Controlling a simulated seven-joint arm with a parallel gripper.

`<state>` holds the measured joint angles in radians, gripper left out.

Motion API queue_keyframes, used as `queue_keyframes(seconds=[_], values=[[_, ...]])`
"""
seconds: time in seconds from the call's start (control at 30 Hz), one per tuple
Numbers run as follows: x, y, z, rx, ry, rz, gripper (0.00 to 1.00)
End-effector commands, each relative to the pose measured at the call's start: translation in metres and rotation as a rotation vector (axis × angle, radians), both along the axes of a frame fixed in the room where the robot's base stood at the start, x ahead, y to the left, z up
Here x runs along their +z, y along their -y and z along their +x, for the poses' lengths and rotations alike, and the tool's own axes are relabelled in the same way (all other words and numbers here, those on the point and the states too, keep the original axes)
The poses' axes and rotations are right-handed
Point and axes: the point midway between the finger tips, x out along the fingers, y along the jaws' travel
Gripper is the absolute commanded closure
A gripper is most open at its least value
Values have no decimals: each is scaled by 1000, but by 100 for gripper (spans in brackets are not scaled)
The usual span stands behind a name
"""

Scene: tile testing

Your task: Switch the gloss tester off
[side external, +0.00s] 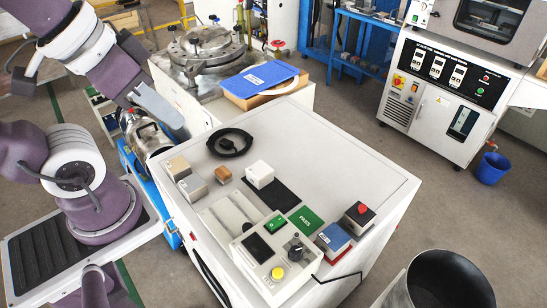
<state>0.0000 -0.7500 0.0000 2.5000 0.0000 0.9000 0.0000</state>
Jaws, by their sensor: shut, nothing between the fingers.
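The gloss tester (248,272) appears to be the pale control box at the front of the white bench in the side external view. Its top has a dark display, a green switch (275,223), a black knob (296,248) and a yellow button (277,273). I cannot tell which way the switch is set. My gripper (170,116) appears to be the grey end of the arm, beyond the bench's left edge and well away from the tester. It is shut and empty. Its fingertips are not clear.
Around the tester are a green PASS plate (306,219), a blue-topped block (332,237) and a red-button box (359,213). The bench's right side (345,165) is clear.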

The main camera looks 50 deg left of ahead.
Motion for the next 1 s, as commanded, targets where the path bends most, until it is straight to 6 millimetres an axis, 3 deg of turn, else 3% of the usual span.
queue_keyframes(seconds=[0.3, 0.53, 0.67, 0.8, 1.0], values=[[1, 2, 5, -21, -43, 3, 100], [-13, 19, 49, -156, -351, 98, 100], [-39, 39, 77, -229, -528, 227, 100], [-80, 64, 101, -292, -686, 421, 100], [-139, 94, 115, -351, -808, 707, 100]])
